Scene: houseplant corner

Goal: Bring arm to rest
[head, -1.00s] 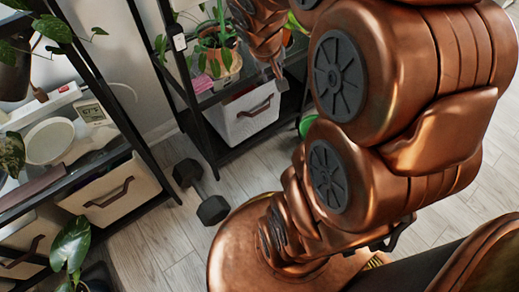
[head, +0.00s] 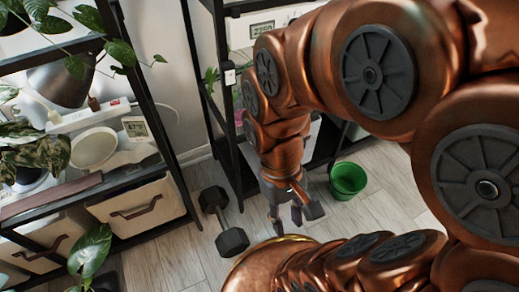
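My copper arm fills the right side of the head view and bends down at the middle. My gripper (head: 286,218) hangs at its end, pointing down over the wooden floor. Its two dark fingertips look apart, with nothing visible between them. It is between the dumbbell and the green bucket in the picture, apart from both. My own body hides part of the floor below it.
A black dumbbell (head: 224,222) lies on the floor, left of my gripper. A green bucket (head: 348,180) stands to the right. A shelf with plants, a power strip (head: 92,117) and a white drawer bin (head: 140,207) is at left. Another black rack (head: 222,110) stands behind my arm.

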